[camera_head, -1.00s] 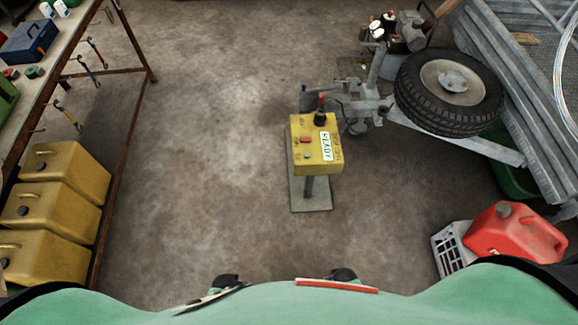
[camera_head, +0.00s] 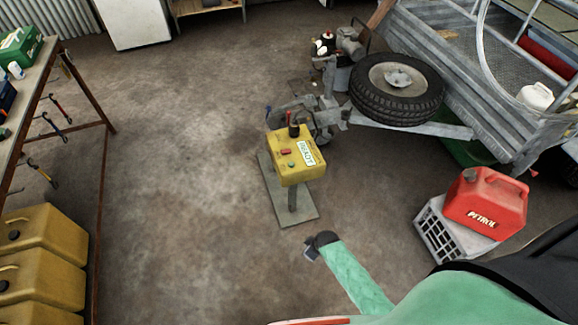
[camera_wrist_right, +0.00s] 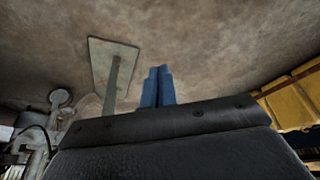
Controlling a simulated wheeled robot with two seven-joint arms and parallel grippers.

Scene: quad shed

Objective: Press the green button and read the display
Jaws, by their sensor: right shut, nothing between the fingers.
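The yellow control box (camera_head: 285,172) stands on a post in the middle of the head view. Its top carries a red button (camera_head: 286,152), a small green button (camera_head: 291,165) in front of that, and a white display (camera_head: 306,153) that reads READY, turned sideways. My right arm comes in from the lower right; its gripper (camera_head: 311,254) is in front of the box's base, apart from the box. In the right wrist view the blue fingers (camera_wrist_right: 157,87) are together and empty. The box top is out of the wrist view. My left gripper is not in view.
The post's base plate (camera_head: 308,216) lies on the floor. A red petrol can (camera_head: 487,202) sits on a grey crate (camera_head: 446,239) at right. A trailer with a spare wheel (camera_head: 398,88) is behind. Yellow cans (camera_head: 42,270) stand at left. The floor left of the box is clear.

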